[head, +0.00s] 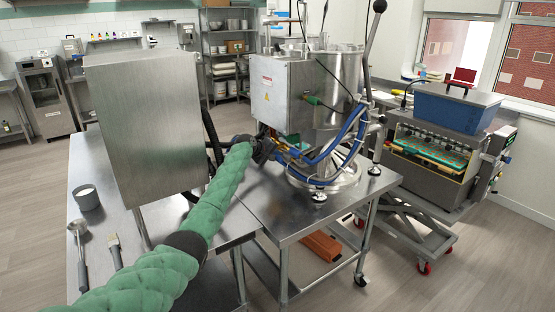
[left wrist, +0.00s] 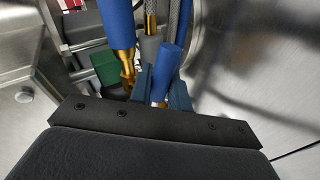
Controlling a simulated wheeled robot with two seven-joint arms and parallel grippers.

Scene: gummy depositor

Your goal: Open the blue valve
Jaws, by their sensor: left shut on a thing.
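My left gripper (head: 264,148) reaches in from the left to the lower front of the steel kettle machine (head: 318,92). In the left wrist view its two blue-grey fingers (left wrist: 161,93) are shut on the blue valve (left wrist: 171,60), whose blue handle rises between them. A brass part shows at the handle's lower end. Its full joint to the pipe is hidden by the gripper. In the head view I cannot make out the valve behind my gripper. My right gripper is in neither view.
A thick blue hose (left wrist: 117,24) with a brass fitting stands close left of the fingers, beside a green block (left wrist: 107,70). Blue hoses (head: 327,154) loop at the kettle's base. A steel cabinet (head: 148,125) stands left of my arm. A depositing machine (head: 433,153) stands at right.

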